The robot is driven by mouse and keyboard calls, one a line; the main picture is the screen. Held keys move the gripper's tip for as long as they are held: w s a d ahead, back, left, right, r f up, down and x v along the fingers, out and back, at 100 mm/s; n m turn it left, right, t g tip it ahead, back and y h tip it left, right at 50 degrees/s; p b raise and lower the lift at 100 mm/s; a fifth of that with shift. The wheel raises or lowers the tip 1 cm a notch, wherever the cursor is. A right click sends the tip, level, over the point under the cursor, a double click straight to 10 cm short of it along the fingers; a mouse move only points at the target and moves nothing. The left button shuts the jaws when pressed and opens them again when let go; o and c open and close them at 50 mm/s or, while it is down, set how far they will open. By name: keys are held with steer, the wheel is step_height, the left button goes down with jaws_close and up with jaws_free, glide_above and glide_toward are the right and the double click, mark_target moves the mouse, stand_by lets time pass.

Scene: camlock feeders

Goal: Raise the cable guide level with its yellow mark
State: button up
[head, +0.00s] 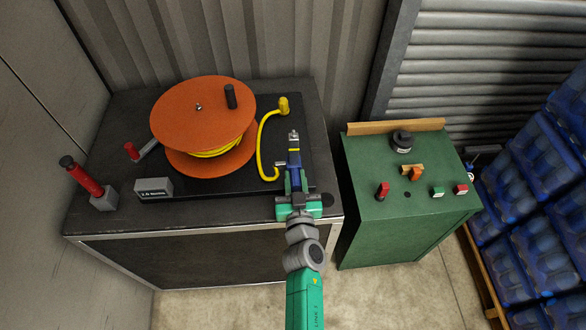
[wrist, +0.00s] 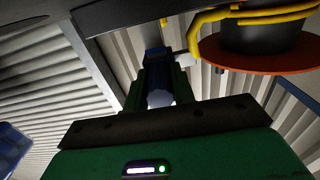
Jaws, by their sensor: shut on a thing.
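The cable guide stands at the right end of the black base beside the reel. In the head view it shows a dark post (head: 293,142) with a metal top, a yellow band (head: 293,150) and a small light side piece (head: 280,163). My gripper (head: 295,180) is around its dark blue part, below the yellow band. In the wrist view, the fingers of my gripper (wrist: 158,95) are closed on the blue part (wrist: 155,62), with a pale side piece (wrist: 181,62) to its right. The exact height of the guide against the mark cannot be told.
An orange reel (head: 203,115) with yellow cable stands left of the guide. The cable's loose end (head: 263,145) curves close to it. A red-handled lever (head: 84,178) and a grey label block (head: 153,188) are farther left. A green control cabinet (head: 400,225) stands right.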

mark_target(294, 157)
steer(key=shift+r, duration=0.1)
jaws_close()
step_height(294, 157, up, 5)
steer(key=p, duration=0.5)
steer(key=o, duration=0.6)
jaws_free()
steer(key=o, duration=0.7)
